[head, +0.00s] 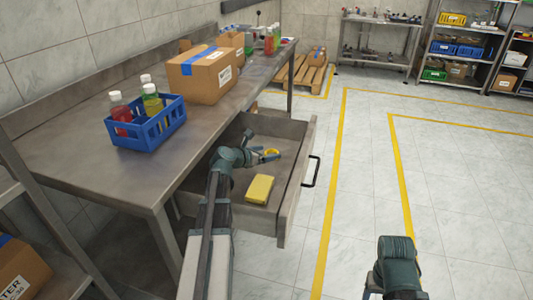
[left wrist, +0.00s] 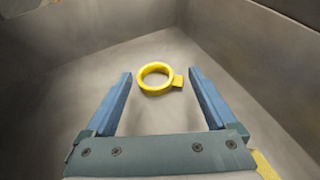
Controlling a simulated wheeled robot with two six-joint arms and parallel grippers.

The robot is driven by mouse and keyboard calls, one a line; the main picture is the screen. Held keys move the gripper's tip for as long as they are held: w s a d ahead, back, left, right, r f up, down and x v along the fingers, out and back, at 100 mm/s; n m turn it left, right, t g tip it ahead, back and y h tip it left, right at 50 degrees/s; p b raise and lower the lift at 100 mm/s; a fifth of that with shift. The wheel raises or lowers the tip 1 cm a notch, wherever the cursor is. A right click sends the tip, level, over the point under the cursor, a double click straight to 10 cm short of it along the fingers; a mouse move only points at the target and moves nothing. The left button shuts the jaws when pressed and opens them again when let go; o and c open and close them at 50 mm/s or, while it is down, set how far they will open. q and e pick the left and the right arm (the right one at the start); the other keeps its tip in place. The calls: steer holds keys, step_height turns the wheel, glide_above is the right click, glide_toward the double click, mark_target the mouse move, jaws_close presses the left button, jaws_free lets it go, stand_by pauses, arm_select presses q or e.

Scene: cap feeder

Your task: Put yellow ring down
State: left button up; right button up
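The yellow ring (left wrist: 155,78), with a small tab on its right side, appears to lie on the drawer floor in the left wrist view. It also shows small in the head view (head: 271,153). My left gripper (left wrist: 159,76) is open, with its two blue fingers on either side of the ring and a visible gap at each side. In the head view the left gripper (head: 264,155) reaches into the open drawer (head: 285,128). Part of my right arm shows at the lower right of the head view, but its gripper cannot be made out.
A yellow block (head: 260,189) lies in the drawer nearer to me than the ring. The drawer walls stand close around the left gripper. On the table (head: 60,165) are a blue crate (head: 150,136) with several bottles and a cardboard box (head: 207,80). The floor at right is clear.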

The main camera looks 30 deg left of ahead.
arm_select(q)
steer(key=shift+o, duration=0.3)
steer(key=shift+r+p, duration=0.5)
steer(key=shift+p, duration=0.1)
steer(key=p+v, duration=0.4)
steer(key=v, duration=0.6)
steer(key=shift+s+r, duration=0.25)
steer(key=shift+s, duration=0.05)
steer(key=shift+s+a+r+p, duration=0.1)
steer(key=shift+s+r+p, duration=0.1)
steer(key=shift+s+p, duration=0.3)
steer(key=b+x, duration=0.5)
steer(key=x, duration=0.6)
steer(key=shift+w+a+f, duration=0.1)
steer(key=shift+w+f, duration=0.05)
steer(key=shift+f, duration=0.05)
steer(key=shift+w+f, duration=0.2)
steer(key=shift+f, duration=0.05)
steer(key=shift+f+b, duration=0.35)
steer(key=shift+b, duration=0.2)
